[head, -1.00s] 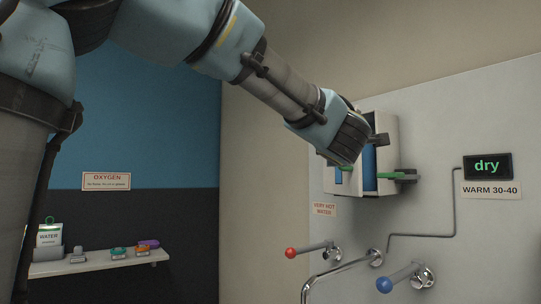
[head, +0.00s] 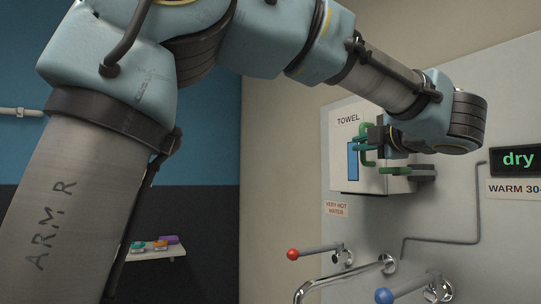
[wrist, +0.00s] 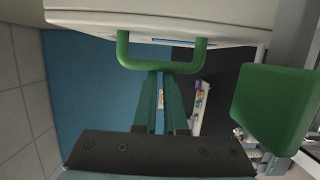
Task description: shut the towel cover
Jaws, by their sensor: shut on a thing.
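The white towel box hangs on the right wall. Its cover (head: 346,118), marked TOWEL, faces outward with a blue window strip in it. A green U-shaped handle (wrist: 124,50) stands out from the cover and also shows in the head view (head: 367,130). My gripper (wrist: 160,80) is shut on the handle's outer bar. In the head view, my wrist partly hides the cover's right side, so I cannot tell whether it lies flush. A green lever (head: 396,170) sticks out low on the box's right side. A large green block (wrist: 275,110) shows close by in the wrist view.
Below the box are a red-knobbed tap (head: 293,254), a blue-knobbed tap (head: 384,296) and a curved metal spout (head: 325,281). A "dry" display (head: 517,159) is to the right. A shelf (head: 165,253) with small coloured items is at lower left.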

